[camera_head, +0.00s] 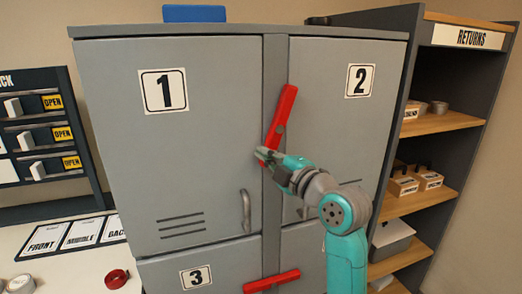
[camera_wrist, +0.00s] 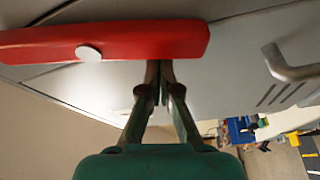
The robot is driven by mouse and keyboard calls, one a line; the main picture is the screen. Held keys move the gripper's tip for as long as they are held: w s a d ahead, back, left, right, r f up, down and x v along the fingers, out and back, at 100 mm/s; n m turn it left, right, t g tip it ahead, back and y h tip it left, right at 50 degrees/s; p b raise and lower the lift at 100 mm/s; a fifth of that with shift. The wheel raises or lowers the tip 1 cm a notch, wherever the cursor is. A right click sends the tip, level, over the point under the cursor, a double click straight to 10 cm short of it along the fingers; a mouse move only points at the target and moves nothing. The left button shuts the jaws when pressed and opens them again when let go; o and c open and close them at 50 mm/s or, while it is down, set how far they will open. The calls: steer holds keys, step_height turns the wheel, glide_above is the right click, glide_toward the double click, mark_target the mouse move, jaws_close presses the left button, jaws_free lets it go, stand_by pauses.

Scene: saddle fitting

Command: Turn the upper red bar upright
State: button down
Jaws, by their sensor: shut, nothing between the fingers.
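The upper red bar (camera_head: 284,110) is on the post between locker doors 1 and 2. It is tilted, close to upright, with its top leaning right. My gripper (camera_head: 263,155) is at the bar's lower end, on its left side. In the wrist view the bar (camera_wrist: 150,42) crosses the top of the picture, with a round pale pivot (camera_wrist: 89,54) on it. My gripper's fingertips (camera_wrist: 159,66) are together at the bar's edge, with nothing between them. I cannot tell whether they touch the bar.
A lower red bar (camera_head: 272,281) lies nearly level across the post below. Door handles (camera_head: 246,210) stick out on both sides of the post, and one shows in the wrist view (camera_wrist: 290,68). A returns shelf (camera_head: 435,125) stands at right.

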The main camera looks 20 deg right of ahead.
steer(key=d+n, duration=0.1)
steer(key=f+n+g, duration=0.1)
steer(key=shift+d+n, duration=0.3)
steer(key=shift+d, duration=0.2)
stand_by(0.5)
steer(key=a, duration=0.4)
steer(key=shift+a, duration=0.25)
steer(key=v, duration=1)
steer(key=shift+d, duration=0.1)
